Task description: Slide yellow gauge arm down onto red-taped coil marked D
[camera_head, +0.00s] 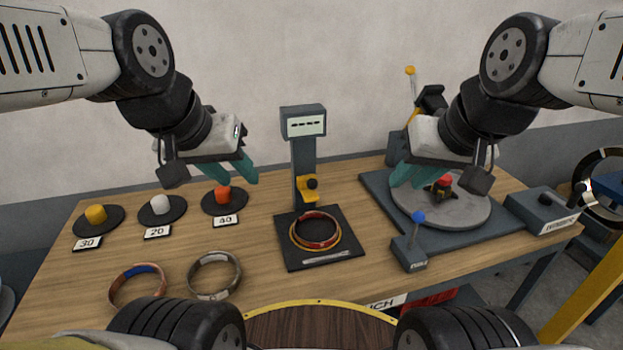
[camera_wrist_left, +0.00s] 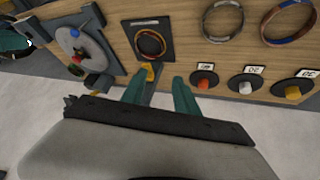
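The yellow gauge arm (camera_head: 308,187) with a black knob sits partway up the dark gauge column (camera_head: 304,155). The red-taped coil (camera_head: 315,231) lies flat on the gauge's dark base plate (camera_head: 290,262), below the arm and apart from it. It also shows in the left wrist view (camera_wrist_left: 151,43). I cannot read a letter D on it. My left gripper (camera_head: 239,178) is open and empty, left of the column; its teal fingers stand apart in the left wrist view (camera_wrist_left: 157,88). My right gripper (camera_head: 413,176) is over the round turntable, its fingers apart.
Orange, white and yellow weights on dark discs stand left, with cards 40 (camera_head: 225,220), 20 and 30. A blue-taped coil (camera_head: 138,287) and a whitish-taped coil (camera_head: 215,275) lie at the front left. The grey turntable (camera_head: 470,212) and a blue-knobbed lever (camera_head: 418,218) stand right.

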